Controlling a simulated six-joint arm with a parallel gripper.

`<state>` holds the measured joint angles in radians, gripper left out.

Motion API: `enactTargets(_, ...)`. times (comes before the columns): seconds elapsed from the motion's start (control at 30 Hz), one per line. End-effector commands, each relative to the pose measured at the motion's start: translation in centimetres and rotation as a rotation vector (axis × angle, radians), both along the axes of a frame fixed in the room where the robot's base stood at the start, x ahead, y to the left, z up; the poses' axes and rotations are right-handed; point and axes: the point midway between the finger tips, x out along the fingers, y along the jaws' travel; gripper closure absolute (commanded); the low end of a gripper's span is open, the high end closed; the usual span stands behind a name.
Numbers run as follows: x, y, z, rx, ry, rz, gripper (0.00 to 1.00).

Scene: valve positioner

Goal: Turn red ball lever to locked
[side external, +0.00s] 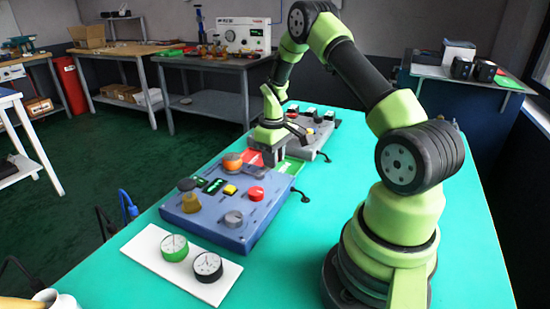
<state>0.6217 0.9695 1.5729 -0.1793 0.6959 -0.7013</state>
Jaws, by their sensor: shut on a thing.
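My gripper (272,158) points down at the back end of the blue panel (205,225), close to the grey panel behind it. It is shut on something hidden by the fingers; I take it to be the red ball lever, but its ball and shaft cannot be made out. A red plate (251,157) shows just left of the fingers and a green plate (291,166) just right of them. Any lettering there is too small to read.
The blue panel carries a red knob (256,193), an orange knob (232,161), a yellow button (230,189) and a grey knob (233,218). The grey panel (318,138) stands behind. Two gauges lie on a white board (165,262) in front. The green table is clear at right (350,185).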

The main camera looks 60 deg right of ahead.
Motion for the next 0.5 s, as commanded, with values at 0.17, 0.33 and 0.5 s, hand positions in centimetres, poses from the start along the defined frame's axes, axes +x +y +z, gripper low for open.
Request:
enactTargets(0.17, 0.11, -0.08, -0.01, -0.001, 0.000, 0.025, 1.00)
enactTargets(0.33, 0.15, -0.09, -0.01, -0.002, -0.001, 0.031, 1.00)
enactTargets(0.5, 0.17, -0.10, -0.01, -0.002, -0.002, 0.031, 1.00)
